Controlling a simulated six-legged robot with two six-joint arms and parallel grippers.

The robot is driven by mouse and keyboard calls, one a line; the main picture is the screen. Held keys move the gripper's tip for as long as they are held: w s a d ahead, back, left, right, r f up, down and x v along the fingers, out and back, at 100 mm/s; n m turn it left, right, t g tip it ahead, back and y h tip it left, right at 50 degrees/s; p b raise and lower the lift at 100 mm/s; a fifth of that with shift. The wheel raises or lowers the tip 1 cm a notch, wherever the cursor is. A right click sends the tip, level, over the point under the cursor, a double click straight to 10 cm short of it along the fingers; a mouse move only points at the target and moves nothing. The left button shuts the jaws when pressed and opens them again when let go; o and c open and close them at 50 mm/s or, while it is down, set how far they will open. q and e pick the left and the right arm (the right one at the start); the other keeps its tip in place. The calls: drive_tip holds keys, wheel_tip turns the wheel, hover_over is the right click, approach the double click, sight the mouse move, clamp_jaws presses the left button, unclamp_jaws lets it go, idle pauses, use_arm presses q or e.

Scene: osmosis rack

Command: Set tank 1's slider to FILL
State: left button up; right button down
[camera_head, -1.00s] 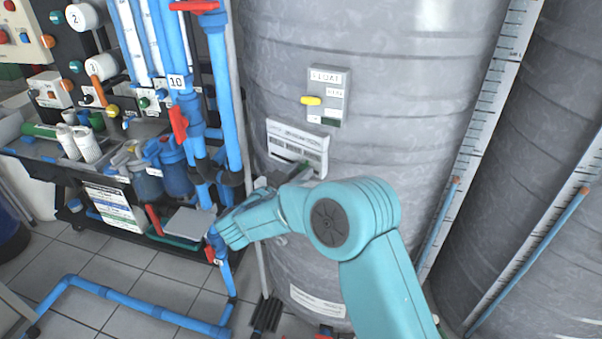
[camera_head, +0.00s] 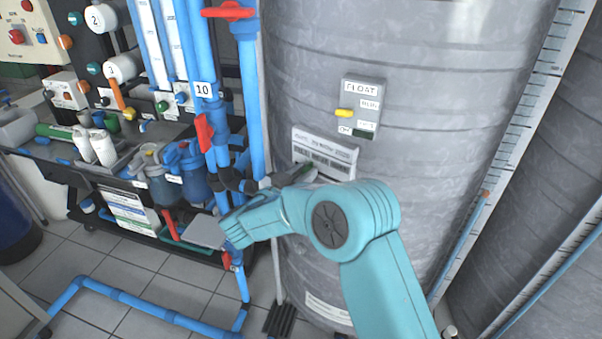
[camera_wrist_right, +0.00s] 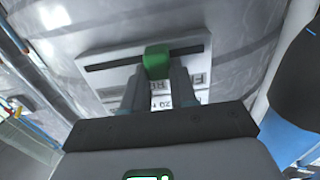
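The slider's white plate (camera_wrist_right: 105,72) fills the upper middle of the right wrist view. It has a dark horizontal slot and a green knob (camera_wrist_right: 157,62), a little right of the slot's middle. My right gripper (camera_wrist_right: 158,78) has one finger on each side of the knob, with no clear gap. Printed words below the slot are upside down and partly hidden by the fingers. In the head view, the labelled plate (camera_head: 323,153) is on the grey tank (camera_head: 430,60). My right gripper (camera_head: 300,177) is at its lower edge, partly hiding it. My left gripper is out of view.
A FLOAT switch box (camera_head: 360,108) with a yellow lever is above the plate on the tank. Blue pipes (camera_head: 250,90) with red valves stand close left of my gripper. A bench (camera_head: 60,165) with filters and bottles is further left.

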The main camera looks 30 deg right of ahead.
drive_tip(key=c, duration=0.9)
unclamp_jaws()
drive_tip(key=shift+s, duration=0.15)
drive_tip(key=shift+a, duration=0.1)
drive_tip(key=v, duration=1.6)
